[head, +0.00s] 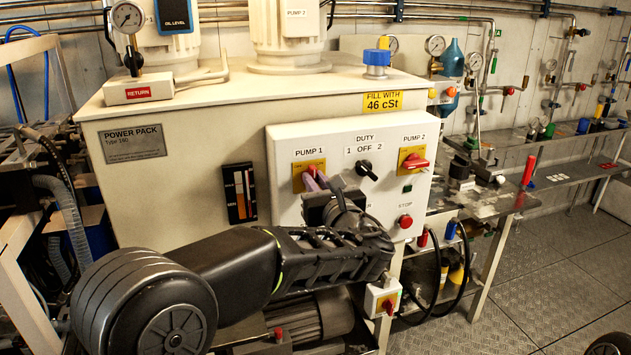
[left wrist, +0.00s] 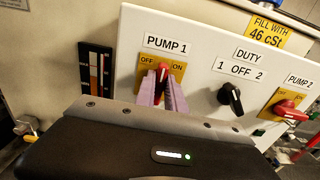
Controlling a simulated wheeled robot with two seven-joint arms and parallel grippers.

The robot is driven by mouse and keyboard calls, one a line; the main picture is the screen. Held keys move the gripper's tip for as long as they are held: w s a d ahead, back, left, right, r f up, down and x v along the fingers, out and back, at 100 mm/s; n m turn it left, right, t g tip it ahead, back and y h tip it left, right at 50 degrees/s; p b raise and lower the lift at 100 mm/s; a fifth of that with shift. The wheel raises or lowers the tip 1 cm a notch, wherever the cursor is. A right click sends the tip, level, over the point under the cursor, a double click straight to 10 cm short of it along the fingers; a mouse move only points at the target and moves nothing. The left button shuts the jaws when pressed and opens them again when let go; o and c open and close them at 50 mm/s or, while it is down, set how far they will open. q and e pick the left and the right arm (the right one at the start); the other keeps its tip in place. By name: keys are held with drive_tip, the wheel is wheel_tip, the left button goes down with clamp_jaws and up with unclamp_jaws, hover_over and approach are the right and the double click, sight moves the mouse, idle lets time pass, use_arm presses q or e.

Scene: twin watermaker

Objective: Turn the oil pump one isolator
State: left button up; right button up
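The pump 1 isolator (head: 308,170) is a red handle on a yellow plate marked OFF and ON, at the upper left of the white control panel. In the left wrist view its red handle (left wrist: 162,71) stands close to upright, between the OFF and ON marks. My left gripper (head: 316,181) reaches it with two pale purple fingers. In the left wrist view the fingers (left wrist: 163,88) lie one on each side of the handle, with little gap, and look shut on it. They hide its lower part. My right gripper is not in view.
A black duty switch (head: 367,171) sits right of the isolator. The red pump 2 isolator (head: 415,162) lies about level further right. A red stop button (head: 405,221) is below it. A level gauge (head: 240,192) is on the tank left of the panel. Floor (head: 560,280) is open at right.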

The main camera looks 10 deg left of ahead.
use_arm(q)
clamp_jaws()
drive_tip(key=n+b, duration=0.6)
drive_tip(key=b, duration=0.1)
drive_tip(key=n+b, duration=0.6)
drive_tip(key=b, duration=0.2)
drive_tip(key=f+n+b, duration=0.1)
drive_tip(key=n+b, duration=0.5)
drive_tip(key=b, duration=0.1)
drive_tip(key=shift+s+a+b, duration=0.25)
drive_tip(key=shift+a+b, duration=0.05)
drive_tip(key=shift+a, duration=0.05)
idle(0.3)
drive_tip(key=o, duration=0.5)
unclamp_jaws()
drive_tip(key=shift+r, duration=0.1)
